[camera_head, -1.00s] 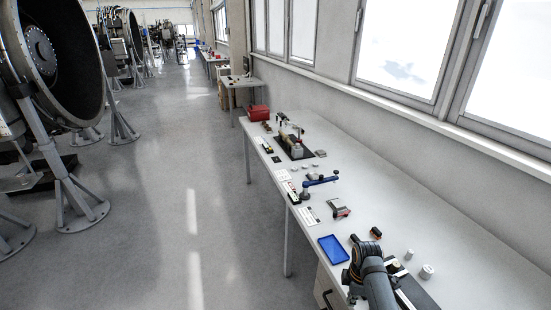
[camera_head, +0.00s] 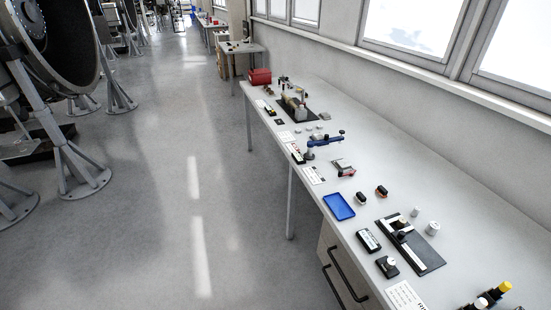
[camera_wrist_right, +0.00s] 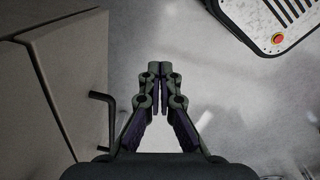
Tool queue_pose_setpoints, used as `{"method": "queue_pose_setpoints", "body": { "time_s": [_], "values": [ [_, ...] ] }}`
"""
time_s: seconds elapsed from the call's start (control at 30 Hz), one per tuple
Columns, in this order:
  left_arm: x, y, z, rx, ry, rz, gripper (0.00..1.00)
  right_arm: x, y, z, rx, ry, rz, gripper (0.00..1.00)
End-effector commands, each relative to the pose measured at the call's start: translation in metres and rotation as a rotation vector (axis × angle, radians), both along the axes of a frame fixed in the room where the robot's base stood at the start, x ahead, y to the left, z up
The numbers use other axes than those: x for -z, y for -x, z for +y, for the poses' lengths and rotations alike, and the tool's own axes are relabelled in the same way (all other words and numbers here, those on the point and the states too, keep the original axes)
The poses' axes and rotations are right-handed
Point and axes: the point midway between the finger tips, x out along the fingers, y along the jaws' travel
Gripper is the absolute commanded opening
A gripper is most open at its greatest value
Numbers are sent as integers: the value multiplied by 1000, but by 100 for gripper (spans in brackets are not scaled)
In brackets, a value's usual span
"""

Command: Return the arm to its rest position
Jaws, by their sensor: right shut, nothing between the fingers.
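My right gripper (camera_wrist_right: 167,70) shows in the right wrist view with its two fingertips together and nothing between them. It hangs above the grey floor (camera_wrist_right: 225,85), beside the cabinet with the dark handle. In the head view neither arm is visible, so my left gripper is not seen. The long workbench (camera_head: 390,170) stands along the wall, and no arm is over it.
The bench holds a blue tray (camera_head: 339,207), a black fixture plate (camera_head: 425,243), a blue-handled tool (camera_head: 325,141) and a red box (camera_head: 260,77). Below is a cabinet (camera_head: 340,265) with dark handles. Engine stands (camera_head: 75,165) are at left; the floor between is clear.

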Motion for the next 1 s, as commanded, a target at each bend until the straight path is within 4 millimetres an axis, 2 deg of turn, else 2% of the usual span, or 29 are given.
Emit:
{"method": "queue_pose_setpoints", "body": {
  "time_s": [0.03, 0.13, 0.2, 0.3, 0.4, 0.5, 1.0],
  "values": [
    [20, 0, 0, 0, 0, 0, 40, 42, 39, -3, 80, 1, 4, 0],
    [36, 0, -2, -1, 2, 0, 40, 90, 105, -9, 250, 0, -21, 0],
    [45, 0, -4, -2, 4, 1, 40, 112, 146, -12, 350, -4, -39, 0],
    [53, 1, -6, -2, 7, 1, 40, 130, 190, -14, 456, -11, -60, 0],
    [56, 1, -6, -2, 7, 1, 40, 136, 214, -16, 519, -17, -73, 0],
    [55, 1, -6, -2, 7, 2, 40, 137, 221, -16, 539, -20, -81, 0],
    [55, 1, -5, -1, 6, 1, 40, 136, 220, -16, 538, -20, -81, 0]
  ]
}}
